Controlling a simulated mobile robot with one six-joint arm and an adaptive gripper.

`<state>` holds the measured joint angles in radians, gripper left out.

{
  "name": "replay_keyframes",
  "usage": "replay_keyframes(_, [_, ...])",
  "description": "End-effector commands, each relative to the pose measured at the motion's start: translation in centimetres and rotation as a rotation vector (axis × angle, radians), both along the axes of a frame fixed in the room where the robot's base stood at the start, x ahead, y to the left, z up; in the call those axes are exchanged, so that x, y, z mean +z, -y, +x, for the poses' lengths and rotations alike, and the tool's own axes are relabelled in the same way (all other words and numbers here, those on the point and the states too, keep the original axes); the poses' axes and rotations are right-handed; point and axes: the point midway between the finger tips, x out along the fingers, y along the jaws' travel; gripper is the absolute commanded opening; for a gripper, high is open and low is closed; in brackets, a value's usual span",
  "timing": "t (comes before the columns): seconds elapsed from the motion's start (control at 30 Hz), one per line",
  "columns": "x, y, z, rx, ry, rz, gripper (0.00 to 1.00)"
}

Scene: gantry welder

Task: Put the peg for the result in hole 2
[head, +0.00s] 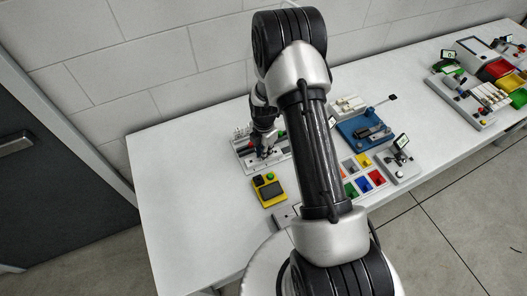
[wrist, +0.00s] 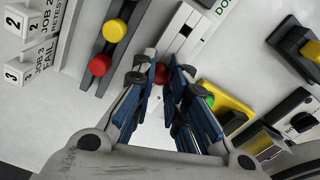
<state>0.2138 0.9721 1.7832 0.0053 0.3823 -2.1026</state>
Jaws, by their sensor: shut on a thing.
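In the wrist view my gripper (wrist: 163,76) is closed around a red round-topped peg (wrist: 162,70), which shows between the fingertips. The lower part of the peg is hidden by the fingers. Beside it, a yellow-topped peg (wrist: 115,30) and another red-topped peg (wrist: 99,65) sit along a dark strip. A light grey bar (wrist: 190,25) with a dark opening lies just above the fingertips. White cards marked 2 (wrist: 32,22) and 3 (wrist: 17,75) stand at the left. In the head view my gripper (head: 265,149) is low over the grey board (head: 251,162); the held peg is too small to tell.
A yellow box (head: 268,190) with a green button stands in front of the board. A blue tray (head: 357,128), coloured bins (head: 365,163) and a small display stand (head: 399,164) are to the right. The table's left part is clear.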

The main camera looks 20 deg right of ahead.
Motion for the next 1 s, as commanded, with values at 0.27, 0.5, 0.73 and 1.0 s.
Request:
replay_keyframes(0.27, [-0.1,0.0,-0.2,0.000,-0.003,0.001,0.21])
replay_keyframes(0.5, [-0.1,0.0,-0.1,0.000,-0.002,0.000,0.37])
replay_keyframes(0.73, [-0.1,0.0,-0.1,0.000,-0.001,0.001,0.37])
replay_keyframes(1.0, [2.0,0.0,0.1,0.000,0.003,-0.001,0.37])
